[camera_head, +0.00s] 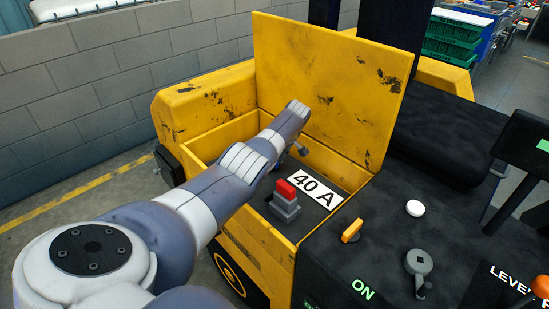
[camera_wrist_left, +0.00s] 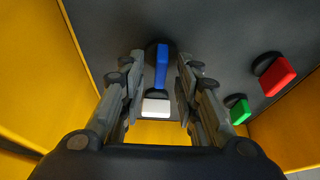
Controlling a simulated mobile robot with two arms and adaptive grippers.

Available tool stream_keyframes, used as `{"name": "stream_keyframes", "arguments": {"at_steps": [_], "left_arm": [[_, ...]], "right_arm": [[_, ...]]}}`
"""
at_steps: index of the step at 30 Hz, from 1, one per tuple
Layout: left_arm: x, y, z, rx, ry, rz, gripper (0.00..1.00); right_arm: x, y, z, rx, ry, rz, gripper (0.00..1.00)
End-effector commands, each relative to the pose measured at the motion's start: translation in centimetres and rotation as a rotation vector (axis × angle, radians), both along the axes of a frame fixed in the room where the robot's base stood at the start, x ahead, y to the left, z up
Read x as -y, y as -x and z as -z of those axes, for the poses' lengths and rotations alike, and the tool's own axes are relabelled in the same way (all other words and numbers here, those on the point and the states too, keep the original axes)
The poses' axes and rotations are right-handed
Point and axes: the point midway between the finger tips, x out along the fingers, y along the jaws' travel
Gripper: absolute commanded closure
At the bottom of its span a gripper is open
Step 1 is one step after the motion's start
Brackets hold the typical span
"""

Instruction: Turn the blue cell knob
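In the left wrist view the blue knob (camera_wrist_left: 161,66) stands on a dark round base on the dark floor of the yellow compartment. My left gripper (camera_wrist_left: 160,74) is open, with one finger on each side of the blue knob in the picture. Gaps show between the knob and both fingers; I cannot tell whether the tips reach down to its height. In the head view my left arm reaches into the compartment and hides the blue knob. My right gripper is not in view.
A white knob (camera_wrist_left: 155,106), a green knob (camera_wrist_left: 238,111) and a red knob (camera_wrist_left: 275,76) are nearby. The red knob (camera_head: 286,190) also shows beside a "40 A" label (camera_head: 315,190). Yellow walls (camera_head: 210,140) and a raised yellow lid (camera_head: 330,85) border the compartment.

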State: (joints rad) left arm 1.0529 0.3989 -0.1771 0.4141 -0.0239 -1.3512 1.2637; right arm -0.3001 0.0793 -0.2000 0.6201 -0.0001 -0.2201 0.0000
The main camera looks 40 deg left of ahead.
Motion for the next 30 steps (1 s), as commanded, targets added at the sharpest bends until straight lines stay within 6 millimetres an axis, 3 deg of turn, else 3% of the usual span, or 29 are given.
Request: {"name": "stream_keyframes", "arguments": {"at_steps": [7, 13, 24, 30], "left_arm": [[0.3, -0.1, -0.6, 0.001, -0.001, 0.001, 0.70], [1.0, 0.1, -2.4, 0.002, -0.001, 0.002, 0.70], [3.7, 0.2, -8.8, 0.003, 0.000, 0.001, 0.70], [4.5, 0.3, -10.7, 0.000, 0.000, 0.000, 0.70]], "right_arm": [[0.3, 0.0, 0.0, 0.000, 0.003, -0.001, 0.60], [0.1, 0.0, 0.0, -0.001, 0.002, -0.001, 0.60], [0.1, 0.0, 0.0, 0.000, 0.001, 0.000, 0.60], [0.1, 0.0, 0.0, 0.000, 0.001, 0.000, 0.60]]}}
